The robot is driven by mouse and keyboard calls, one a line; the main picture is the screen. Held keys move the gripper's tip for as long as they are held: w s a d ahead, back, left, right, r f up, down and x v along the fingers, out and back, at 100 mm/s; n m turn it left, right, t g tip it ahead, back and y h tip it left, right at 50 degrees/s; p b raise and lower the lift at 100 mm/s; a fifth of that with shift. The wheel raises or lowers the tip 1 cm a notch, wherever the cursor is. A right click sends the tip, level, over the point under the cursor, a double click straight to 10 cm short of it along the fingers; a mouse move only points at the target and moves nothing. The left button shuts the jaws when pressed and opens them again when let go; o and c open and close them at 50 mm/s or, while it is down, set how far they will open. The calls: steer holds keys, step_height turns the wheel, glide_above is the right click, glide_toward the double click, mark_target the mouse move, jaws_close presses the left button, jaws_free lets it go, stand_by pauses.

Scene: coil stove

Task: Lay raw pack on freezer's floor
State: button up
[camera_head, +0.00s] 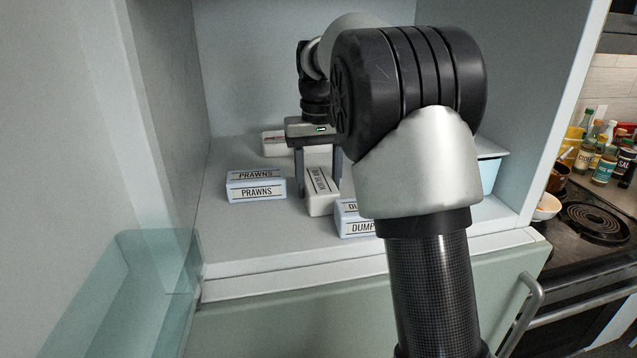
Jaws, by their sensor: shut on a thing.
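A white pack (320,204) with a dark-lettered label, which seems to read "RAW SALMON", is at the freezer's pale floor (225,228), between other packs. My gripper (318,182) points down, its two dark fingers on either side of this pack, shut on it. The pack is turned at an angle and sits at or very near floor level; I cannot tell whether it touches the floor. My arm covers the right-middle part of the freezer.
A blue-white PRAWNS pack (256,186) lies to the left. A pack labelled "DUMP..." (354,224) lies in front, partly hidden. Another pale pack (275,144) lies behind. A light-blue bin (490,173) stands at right. A coil stove (597,222) is outside, right.

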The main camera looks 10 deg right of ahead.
steer(key=shift+f, duration=0.1)
steer(key=o, duration=1.3)
steer(key=shift+c, duration=0.2)
